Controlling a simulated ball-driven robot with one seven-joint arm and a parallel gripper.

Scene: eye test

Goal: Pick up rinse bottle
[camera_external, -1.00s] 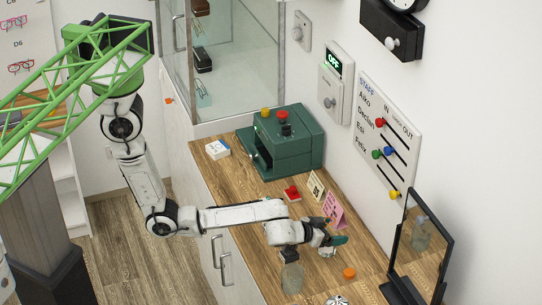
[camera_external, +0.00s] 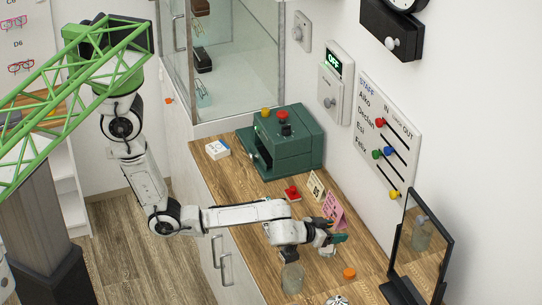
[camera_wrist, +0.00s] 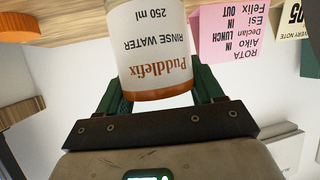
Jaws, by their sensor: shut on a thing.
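The rinse bottle (camera_wrist: 155,45) fills the upper middle of the wrist view, upside down there. Its white label reads "Puddlefix RINSE WATER 250 ml", with an orange band at the end nearer me. My gripper (camera_wrist: 155,100) has its dark green fingers on both sides of the bottle, shut on it. In the outside view my gripper (camera_external: 335,240) is over the wooden counter (camera_external: 240,185), and a small pale part of the bottle (camera_external: 327,252) shows below it. I cannot tell whether the bottle's base touches the counter.
A pink rota card (camera_external: 334,209) stands close behind. A dark-framed mirror (camera_external: 447,240) is at the right, and a green machine (camera_external: 290,145) farther back.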

